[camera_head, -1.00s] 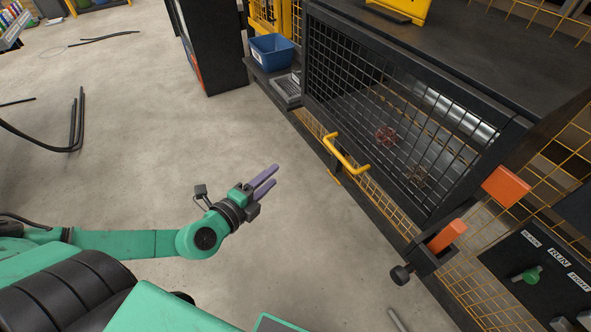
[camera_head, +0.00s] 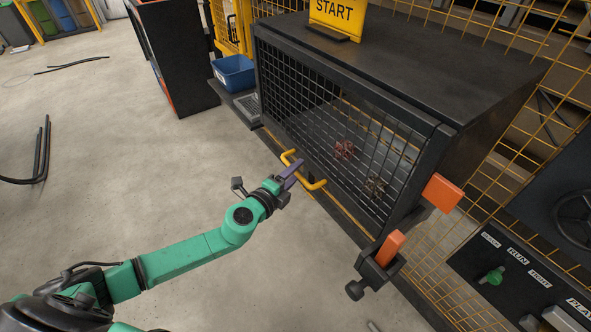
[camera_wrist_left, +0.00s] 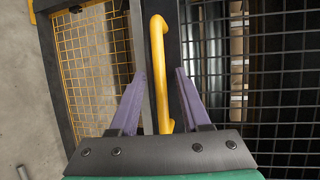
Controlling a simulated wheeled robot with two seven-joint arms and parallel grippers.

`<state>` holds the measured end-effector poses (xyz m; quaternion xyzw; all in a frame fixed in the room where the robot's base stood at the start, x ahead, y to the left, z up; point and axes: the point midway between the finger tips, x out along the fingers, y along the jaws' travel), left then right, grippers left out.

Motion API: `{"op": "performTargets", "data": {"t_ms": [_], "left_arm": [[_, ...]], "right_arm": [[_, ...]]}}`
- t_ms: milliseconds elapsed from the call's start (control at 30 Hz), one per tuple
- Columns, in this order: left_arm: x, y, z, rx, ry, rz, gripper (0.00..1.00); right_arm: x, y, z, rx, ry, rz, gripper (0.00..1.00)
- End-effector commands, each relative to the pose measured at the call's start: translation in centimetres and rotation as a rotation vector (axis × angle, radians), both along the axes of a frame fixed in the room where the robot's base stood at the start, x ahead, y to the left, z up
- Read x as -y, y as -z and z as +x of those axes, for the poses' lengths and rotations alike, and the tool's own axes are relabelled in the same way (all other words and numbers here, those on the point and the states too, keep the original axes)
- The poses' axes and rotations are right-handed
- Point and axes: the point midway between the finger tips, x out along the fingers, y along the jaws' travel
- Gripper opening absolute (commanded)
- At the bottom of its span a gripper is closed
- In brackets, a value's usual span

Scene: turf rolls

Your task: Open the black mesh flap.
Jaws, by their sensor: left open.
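The black mesh flap (camera_head: 312,110) is a dark-framed grid on the front of a black cabinet, and it looks shut. A yellow bar handle (camera_head: 316,184) sits at its lower edge. My left gripper (camera_head: 293,172) is at the handle, its purple fingers partly overlapping it in the head view. In the left wrist view the two open fingers (camera_wrist_left: 160,95) stand on either side of the yellow handle (camera_wrist_left: 158,50), with gaps on both sides. Reddish and brown clumps show behind the mesh. My right gripper is not in view.
A yellow START sign (camera_head: 337,17) stands on the cabinet top. A blue bin (camera_head: 234,73) is beside the cabinet. Orange blocks (camera_head: 389,248) and a control panel with a green knob (camera_head: 493,276) are at the right.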

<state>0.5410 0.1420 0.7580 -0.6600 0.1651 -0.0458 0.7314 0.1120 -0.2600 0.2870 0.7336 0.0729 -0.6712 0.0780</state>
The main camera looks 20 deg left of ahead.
Motion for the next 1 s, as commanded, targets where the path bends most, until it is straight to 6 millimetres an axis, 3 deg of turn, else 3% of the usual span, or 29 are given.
{"op": "performTargets", "data": {"t_ms": [267, 333, 400, 1000], "left_arm": [[0.15, 0.12, 0.5, 0.0, 0.0, 0.0, 0.47], [0.13, 0.11, 0.49, 0.0, 0.0, 0.0, 0.28], [0.11, 0.11, 0.49, 0.0, -0.001, 0.0, 0.01], [0.07, 0.15, 0.46, -0.001, -0.002, 0.001, 0.0]], "right_arm": [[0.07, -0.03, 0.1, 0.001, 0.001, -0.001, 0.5], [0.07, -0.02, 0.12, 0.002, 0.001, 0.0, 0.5], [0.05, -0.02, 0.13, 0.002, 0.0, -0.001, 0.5], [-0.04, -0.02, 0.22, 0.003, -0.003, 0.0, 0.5]]}}
